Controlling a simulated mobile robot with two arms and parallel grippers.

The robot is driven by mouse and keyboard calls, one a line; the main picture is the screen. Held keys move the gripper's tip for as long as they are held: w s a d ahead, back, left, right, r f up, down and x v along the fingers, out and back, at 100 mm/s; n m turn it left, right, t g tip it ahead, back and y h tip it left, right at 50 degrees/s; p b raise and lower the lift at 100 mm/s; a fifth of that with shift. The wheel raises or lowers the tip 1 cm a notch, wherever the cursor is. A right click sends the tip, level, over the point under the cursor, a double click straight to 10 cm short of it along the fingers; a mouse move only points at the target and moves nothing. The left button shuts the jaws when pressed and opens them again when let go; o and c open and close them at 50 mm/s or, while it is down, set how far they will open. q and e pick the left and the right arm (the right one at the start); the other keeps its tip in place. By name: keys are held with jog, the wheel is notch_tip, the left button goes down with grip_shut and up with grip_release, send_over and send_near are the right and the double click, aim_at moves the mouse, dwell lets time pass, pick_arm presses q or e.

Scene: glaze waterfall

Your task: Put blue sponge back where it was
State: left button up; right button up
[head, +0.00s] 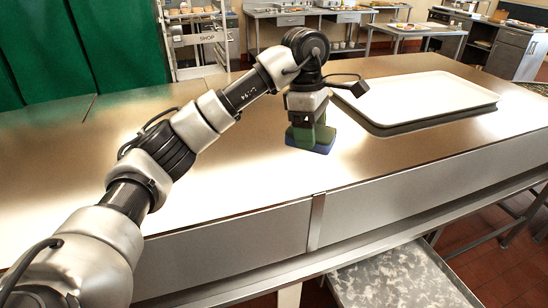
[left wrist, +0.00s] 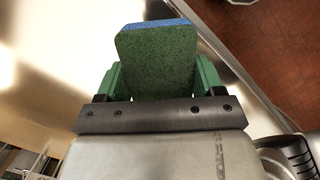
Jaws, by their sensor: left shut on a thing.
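A sponge with a green face and a blue side (left wrist: 157,62) is between the two green fingers of my left gripper (head: 311,135). In the left wrist view the fingers press on its left and right edges. In the head view the sponge's blue edge (head: 322,149) shows below the fingers, over the steel counter (head: 250,150). I cannot tell whether the sponge touches the counter. My right gripper is not in view.
A white tray (head: 420,97) lies on the counter just right of my left gripper. The counter's front edge drops to a lower shelf (head: 400,280). The counter left of the gripper is bare. A green curtain (head: 110,45) and a shop rack (head: 198,38) stand behind.

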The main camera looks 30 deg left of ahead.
pick_arm(q)
jog(key=shift+w+a+f, duration=0.15)
jog(key=shift+w+a, duration=0.15)
jog(key=shift+w, duration=0.15)
jog(key=shift+s+a+f+p, duration=0.2)
jog(key=shift+s+a+p, duration=0.2)
jog(key=shift+a, duration=0.1)
jog(key=p, duration=0.2)
send_over(258, 179)
jog(key=d, duration=0.3)
notch_tip(258, 179, down, 2)
jog(key=a+f+p, duration=0.1)
jog(key=a+f, duration=0.2)
jog(key=shift+w+a+f, duration=0.1)
jog(key=shift+a+f, duration=0.2)
jog(key=shift+f, duration=0.05)
jog(key=shift+s+f+p, duration=0.2)
jog(key=shift+f+p, duration=0.1)
jog(key=shift+p, duration=0.25)
notch_tip(258, 179, down, 2)
jog(key=shift+s+f+p, duration=0.1)
jog(key=shift+s+p, duration=0.05)
jog(key=shift+p, duration=0.5)
jog(key=shift+f, duration=0.7)
jog(key=o, duration=0.8)
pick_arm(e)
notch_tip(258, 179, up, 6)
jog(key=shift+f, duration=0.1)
